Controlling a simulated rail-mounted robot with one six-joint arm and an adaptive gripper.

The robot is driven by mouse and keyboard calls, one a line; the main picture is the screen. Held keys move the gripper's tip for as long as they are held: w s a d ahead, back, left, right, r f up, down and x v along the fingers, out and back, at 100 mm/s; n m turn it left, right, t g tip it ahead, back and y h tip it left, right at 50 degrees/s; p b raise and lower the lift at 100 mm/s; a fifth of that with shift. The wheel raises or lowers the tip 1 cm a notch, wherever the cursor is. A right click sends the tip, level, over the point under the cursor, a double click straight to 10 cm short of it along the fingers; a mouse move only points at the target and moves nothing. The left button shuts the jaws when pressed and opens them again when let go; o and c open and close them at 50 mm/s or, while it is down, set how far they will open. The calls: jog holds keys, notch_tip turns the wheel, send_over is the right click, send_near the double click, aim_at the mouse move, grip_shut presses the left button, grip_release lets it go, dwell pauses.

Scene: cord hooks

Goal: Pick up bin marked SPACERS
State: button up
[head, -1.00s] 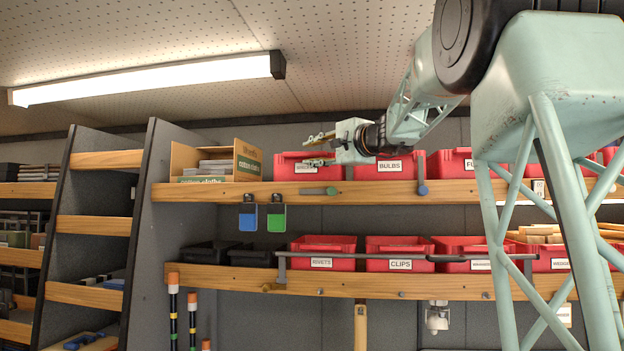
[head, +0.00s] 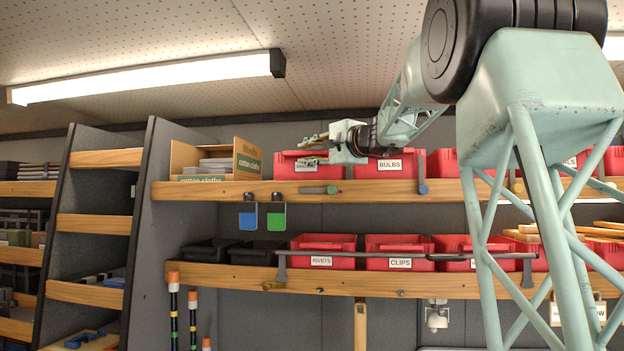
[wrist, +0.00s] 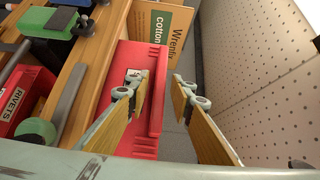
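A red bin (head: 288,166) stands at the left end of the upper shelf's row of red bins. Its white label is partly covered by my gripper, so I cannot read it. My gripper (head: 312,149) is in front of this bin, near its top edge, with its fingers pointing left. In the wrist view the red bin (wrist: 156,110) lies behind and between the fingers. My gripper (wrist: 160,80) is open and empty there, its two wood-coloured pads well apart. The lower finger hides part of the label; I cannot tell whether it touches the bin.
A cardboard box of cloths (head: 248,161) stands left of the bin. The BULBS bin (head: 390,172) is just right. Blue (head: 248,217) and green (head: 277,218) tags hang from the upper shelf edge (head: 220,192). The RIVETS bin (head: 322,258) is below, behind a grey rail (head: 450,257).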

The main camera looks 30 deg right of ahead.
grip_shut()
jog(key=shift+r, duration=0.1)
jog(key=shift+r+p, duration=0.65)
jog(key=shift+r, duration=4.3)
